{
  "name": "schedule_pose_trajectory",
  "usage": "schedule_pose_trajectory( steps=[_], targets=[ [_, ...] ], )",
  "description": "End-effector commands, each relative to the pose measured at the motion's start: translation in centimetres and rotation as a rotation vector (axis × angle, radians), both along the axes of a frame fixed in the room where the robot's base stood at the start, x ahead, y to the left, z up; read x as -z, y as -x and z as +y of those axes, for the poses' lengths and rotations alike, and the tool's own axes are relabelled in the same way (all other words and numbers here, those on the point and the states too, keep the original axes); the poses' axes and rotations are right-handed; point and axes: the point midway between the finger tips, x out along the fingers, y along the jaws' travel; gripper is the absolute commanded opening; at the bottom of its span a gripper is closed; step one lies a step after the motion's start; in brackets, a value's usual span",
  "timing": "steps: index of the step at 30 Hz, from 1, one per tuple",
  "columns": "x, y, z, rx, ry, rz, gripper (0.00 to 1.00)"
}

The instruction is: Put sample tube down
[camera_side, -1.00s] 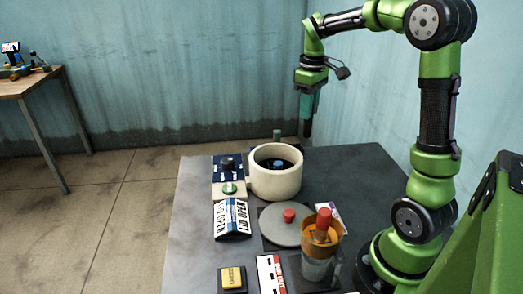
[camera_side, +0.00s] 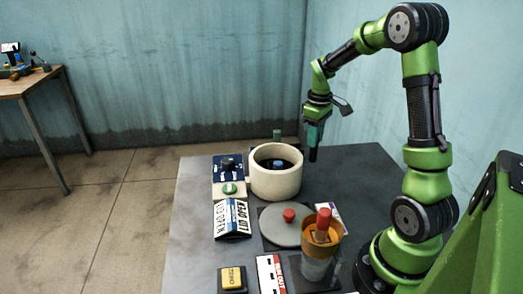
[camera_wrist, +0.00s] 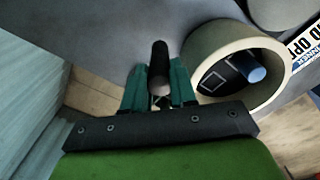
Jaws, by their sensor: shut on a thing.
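My gripper (camera_side: 314,133) has teal fingers and is shut on the sample tube (camera_side: 313,154), a dark, slim cylinder pointing down. They are over the far part of the dark table, to the right of the cream round pot. I cannot tell whether the tube's lower end touches the table. In the wrist view the tube (camera_wrist: 159,66) sticks out between the two teal fingers (camera_wrist: 159,88), beside the pot and apart from it.
The cream pot (camera_side: 276,184) holds a blue-capped item (camera_side: 279,163). Nearer are a grey lid (camera_side: 279,228) with a red knob, an orange-rimmed container (camera_side: 320,254), a control box (camera_side: 229,189) and a sign (camera_side: 232,218). The table (camera_side: 355,170) right of the pot is clear.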

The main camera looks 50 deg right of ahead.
Motion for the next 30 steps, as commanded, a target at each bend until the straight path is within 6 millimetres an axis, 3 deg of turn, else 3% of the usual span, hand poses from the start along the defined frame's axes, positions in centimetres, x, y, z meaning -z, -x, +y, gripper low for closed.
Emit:
schedule_pose_trajectory(
  steps=[6,12,22,30],
  targets=[
    [0.7,-4.7,-3.3,0.001,-0.001,0.001,0.0],
    [1.0,-7.9,-5.4,0.001,-0.001,0.0,0.0],
    [1.1,-9.6,-6.6,0.001,-0.001,0.001,0.0],
    [4.6,-9.6,-6.5,0.0,-0.002,0.001,0.0]
  ],
)
